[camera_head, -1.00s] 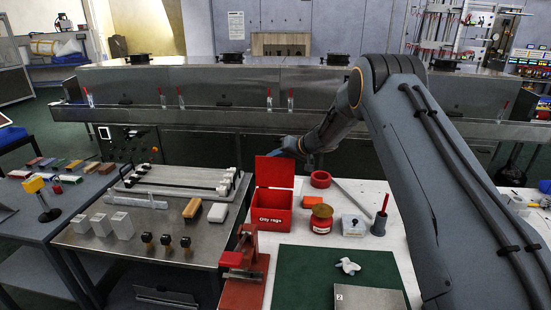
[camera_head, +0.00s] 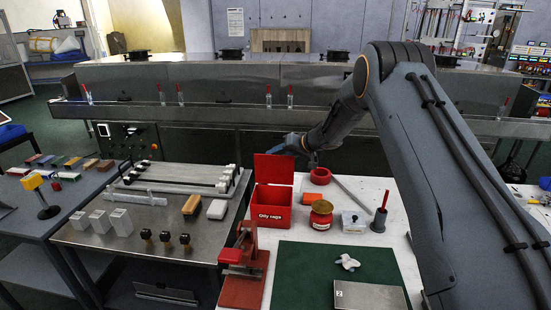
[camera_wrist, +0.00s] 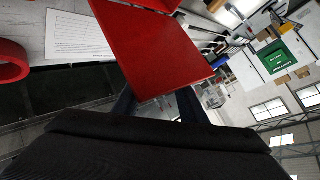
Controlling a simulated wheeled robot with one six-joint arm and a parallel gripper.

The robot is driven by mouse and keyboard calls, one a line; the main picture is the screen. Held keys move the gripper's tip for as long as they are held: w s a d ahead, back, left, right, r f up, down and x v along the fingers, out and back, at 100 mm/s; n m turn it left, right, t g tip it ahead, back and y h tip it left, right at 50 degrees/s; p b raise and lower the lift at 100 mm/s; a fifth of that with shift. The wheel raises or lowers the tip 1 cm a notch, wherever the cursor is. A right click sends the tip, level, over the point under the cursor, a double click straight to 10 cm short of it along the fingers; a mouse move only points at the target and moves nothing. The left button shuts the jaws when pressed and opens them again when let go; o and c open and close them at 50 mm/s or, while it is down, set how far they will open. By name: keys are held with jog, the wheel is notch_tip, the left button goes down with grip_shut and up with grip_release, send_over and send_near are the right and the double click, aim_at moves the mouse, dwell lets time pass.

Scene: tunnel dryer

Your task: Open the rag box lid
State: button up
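The red rag box (camera_head: 271,214), marked "Oily rags", stands on the white table. Its red lid (camera_head: 273,168) stands raised, roughly upright, at the box's back edge. My gripper (camera_head: 292,144) is just behind the lid, at its upper right corner. In the wrist view the lid (camera_wrist: 160,48) fills the upper middle as a slanted red plate. Its lower edge comes close to my gripper's dark fingers (camera_wrist: 160,105). The fingers stand apart with a gap between them. I cannot tell whether they touch the lid.
A red clamp tool (camera_head: 243,260) stands in front, beside a green mat (camera_head: 305,270). The long dryer (camera_head: 200,85) spans the back.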

jog(key=b+v, duration=0.1)
jog(key=v, duration=0.5)
jog(key=shift+s, duration=0.1)
